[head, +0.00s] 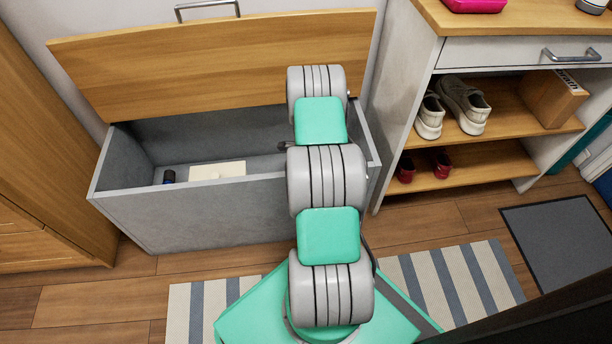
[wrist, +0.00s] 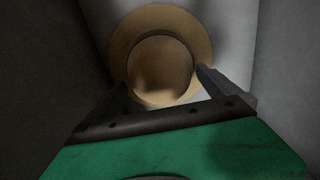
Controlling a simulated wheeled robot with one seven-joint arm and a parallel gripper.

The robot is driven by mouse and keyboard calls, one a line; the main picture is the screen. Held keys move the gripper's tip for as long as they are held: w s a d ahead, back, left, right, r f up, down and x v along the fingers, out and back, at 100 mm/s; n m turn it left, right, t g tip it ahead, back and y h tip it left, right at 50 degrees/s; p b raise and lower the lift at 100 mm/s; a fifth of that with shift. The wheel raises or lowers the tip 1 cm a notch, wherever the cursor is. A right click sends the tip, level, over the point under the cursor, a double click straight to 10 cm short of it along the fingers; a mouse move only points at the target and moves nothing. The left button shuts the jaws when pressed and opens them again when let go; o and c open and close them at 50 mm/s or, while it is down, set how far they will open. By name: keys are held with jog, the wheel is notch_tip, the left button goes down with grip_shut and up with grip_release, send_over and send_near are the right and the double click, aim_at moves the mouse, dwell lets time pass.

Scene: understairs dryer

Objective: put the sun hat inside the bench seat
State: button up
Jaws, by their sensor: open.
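The sun hat (wrist: 160,62) is tan with a darker band. In the wrist view it lies on the floor of a grey-walled space, apparently the bench interior, crown toward the camera. My gripper (wrist: 166,88) is open, its fingers at either side of the hat's near part. I cannot tell whether they touch it. The bench seat (head: 215,215) is a grey box with its wooden lid (head: 210,65) raised at the back. In the head view my arm reaches over its right end, and the hat and gripper are hidden behind the arm.
A cream box (head: 218,170) and a small dark blue item (head: 169,176) lie in the bench's left part. A shoe shelf (head: 485,155) with shoes stands to the right. A wooden cabinet (head: 45,150) is close on the left. A striped rug (head: 450,285) lies in front.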

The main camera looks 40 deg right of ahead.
dwell(0.5)
notch_tip(320, 180, up, 10)
jog(key=p, duration=0.7)
dwell(0.4)
